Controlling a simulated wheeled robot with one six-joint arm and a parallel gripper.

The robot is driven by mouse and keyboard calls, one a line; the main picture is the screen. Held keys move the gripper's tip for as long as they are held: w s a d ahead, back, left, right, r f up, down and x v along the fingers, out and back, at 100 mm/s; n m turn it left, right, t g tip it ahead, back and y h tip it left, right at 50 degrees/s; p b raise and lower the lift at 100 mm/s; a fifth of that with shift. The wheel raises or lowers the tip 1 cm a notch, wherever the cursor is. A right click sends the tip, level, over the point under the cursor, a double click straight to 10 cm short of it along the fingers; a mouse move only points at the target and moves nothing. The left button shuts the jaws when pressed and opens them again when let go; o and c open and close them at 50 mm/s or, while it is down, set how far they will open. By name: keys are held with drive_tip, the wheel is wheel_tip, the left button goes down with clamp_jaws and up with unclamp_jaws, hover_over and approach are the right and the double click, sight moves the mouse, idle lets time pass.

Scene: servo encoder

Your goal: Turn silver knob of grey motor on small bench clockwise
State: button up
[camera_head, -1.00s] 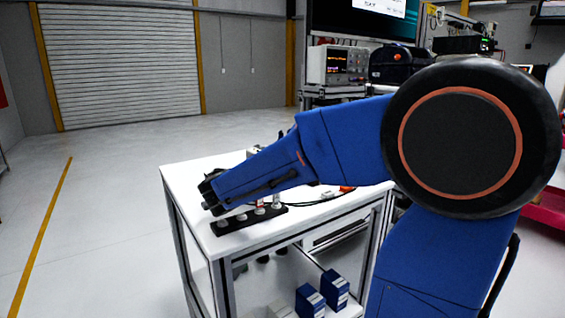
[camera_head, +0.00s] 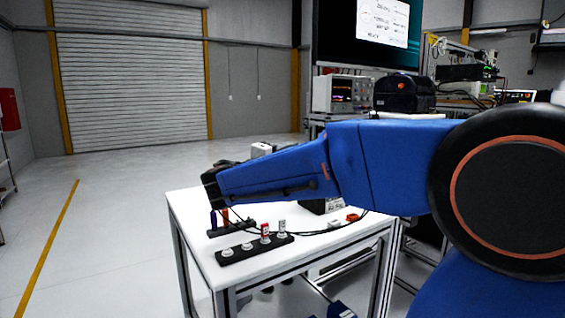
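My arm reaches from the right across the small white-topped bench (camera_head: 188,207). My gripper (camera_head: 209,190) is a dark shape above the bench's left part, and its fingers cannot be made out. I cannot clearly identify the grey motor or its silver knob; my arm covers much of the bench's middle. A pale block (camera_head: 262,150) shows just behind my arm. A dark box (camera_head: 314,207) with light markings shows partly below my arm.
A black strip (camera_head: 237,256) with white pieces and a red-marked one lies near the bench's front. A second dark holder (camera_head: 222,233) carries upright blue and orange items. Black cables run right to white and orange pieces (camera_head: 352,217). The floor at left is clear.

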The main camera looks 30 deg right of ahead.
drive_tip(key=v, duration=2)
idle(1.8)
drive_tip(key=w+d+f+n+g+y, duration=0.1)
drive_tip(key=w+d+n+g+y, duration=0.2)
drive_tip(key=w+n+g, duration=0.8)
drive_tip(key=s+d+f+n+t, duration=0.1)
drive_tip(key=d+f+t, duration=0.1)
drive_tip(key=d, duration=0.5)
drive_tip(key=d+f+n+t, duration=0.2)
drive_tip(key=d+f, duration=0.3)
drive_tip(key=d, duration=0.3)
drive_tip(key=shift+s+d, duration=0.25)
drive_tip(key=shift+s, duration=0.15)
drive_tip(key=c, duration=1.1)
